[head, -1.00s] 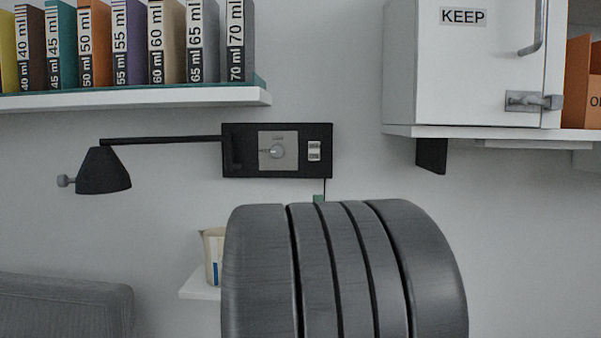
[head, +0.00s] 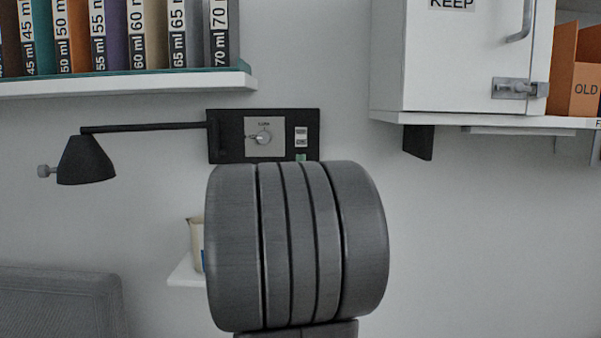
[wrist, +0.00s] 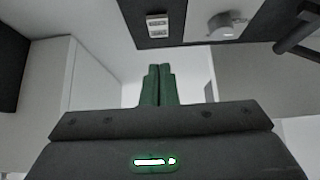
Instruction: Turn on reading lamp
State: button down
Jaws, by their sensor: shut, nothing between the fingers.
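The black reading lamp has a cone shade (head: 86,160) on a long thin arm, fixed to a black wall panel (head: 228,137). The shade shows no light. The panel carries a grey plate with a round knob (head: 263,137) and, right of it, a small pale two-part switch (head: 301,137). In the wrist view the switch (wrist: 157,26) lies ahead of the fingertips, with the knob (wrist: 227,20) beside it. My gripper (wrist: 158,72) has green fingers shut together, empty and apart from the switch. In the head view its green tip (head: 301,157) shows just below the switch; my arm hides the rest.
A shelf of labelled binders (head: 125,84) is above the lamp. A white cabinet (head: 440,60) on a shelf with a black bracket (head: 418,142) is at the right. A beige container (head: 195,243) stands on a small ledge below. The wall between is bare.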

aim_at(301, 140)
jog(key=shift+w+r+p, duration=0.3)
jog(key=shift+w+r, duration=0.05)
jog(key=shift+w, duration=0.85)
jog(key=shift+w+r+p, duration=0.25)
jog(key=shift+w+r, duration=0.05)
jog(key=shift+w, duration=0.9)
jog(key=shift+w+r+p, duration=0.3)
jog(key=shift+w+r, duration=0.05)
jog(key=shift+w, duration=0.85)
